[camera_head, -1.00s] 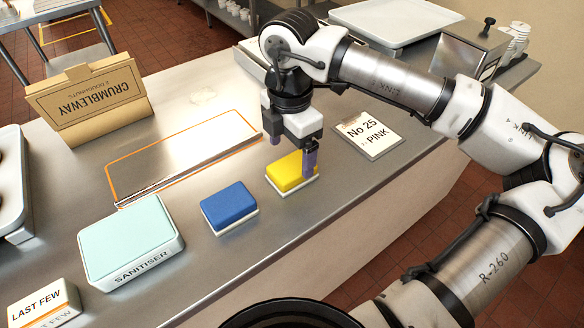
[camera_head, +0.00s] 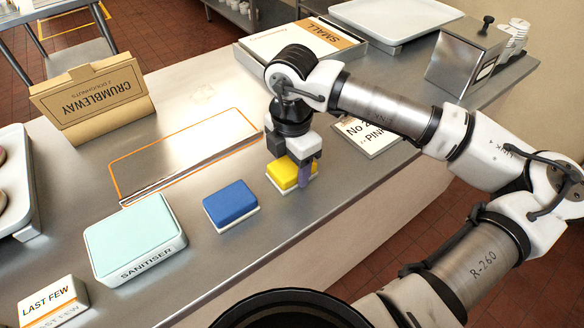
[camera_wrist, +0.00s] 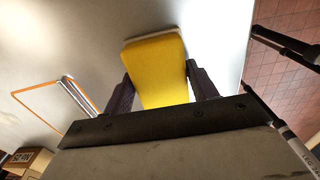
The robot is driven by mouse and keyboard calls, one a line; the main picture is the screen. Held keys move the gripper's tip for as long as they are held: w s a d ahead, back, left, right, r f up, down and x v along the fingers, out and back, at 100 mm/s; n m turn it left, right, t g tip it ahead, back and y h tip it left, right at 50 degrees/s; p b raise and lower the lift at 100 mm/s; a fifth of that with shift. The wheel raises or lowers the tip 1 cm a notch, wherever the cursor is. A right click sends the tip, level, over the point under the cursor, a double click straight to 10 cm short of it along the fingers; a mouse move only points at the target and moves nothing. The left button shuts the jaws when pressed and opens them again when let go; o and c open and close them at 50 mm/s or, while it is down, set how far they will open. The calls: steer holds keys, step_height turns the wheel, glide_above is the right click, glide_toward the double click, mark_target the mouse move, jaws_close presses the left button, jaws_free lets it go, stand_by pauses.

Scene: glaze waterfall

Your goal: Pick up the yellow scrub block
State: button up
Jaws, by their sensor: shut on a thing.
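The yellow scrub block (camera_head: 283,172) has a pale base and sits on the steel counter, right of the blue block. My gripper (camera_head: 296,172) is over it from above, with its purple-grey fingers down at the block's sides. In the wrist view the yellow block (camera_wrist: 158,72) lies between the two fingers of my gripper (camera_wrist: 160,88), which is shut on it. The block looks level and at counter height; I cannot tell whether it is clear of the surface. My gripper hides part of its back in the head view.
A blue block (camera_head: 231,204) lies to the left, then the SANITISER tub (camera_head: 135,240). An orange-outlined area (camera_head: 185,155) is empty behind them. A "No 25 PINK" card (camera_head: 372,138) lies to the right.

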mark_target(292, 164)
step_height(292, 164, up, 10)
steer(key=shift+r+b, duration=0.1)
steer(key=shift+b, duration=1.05)
steer(key=o, duration=0.4)
steer(key=c, duration=0.3)
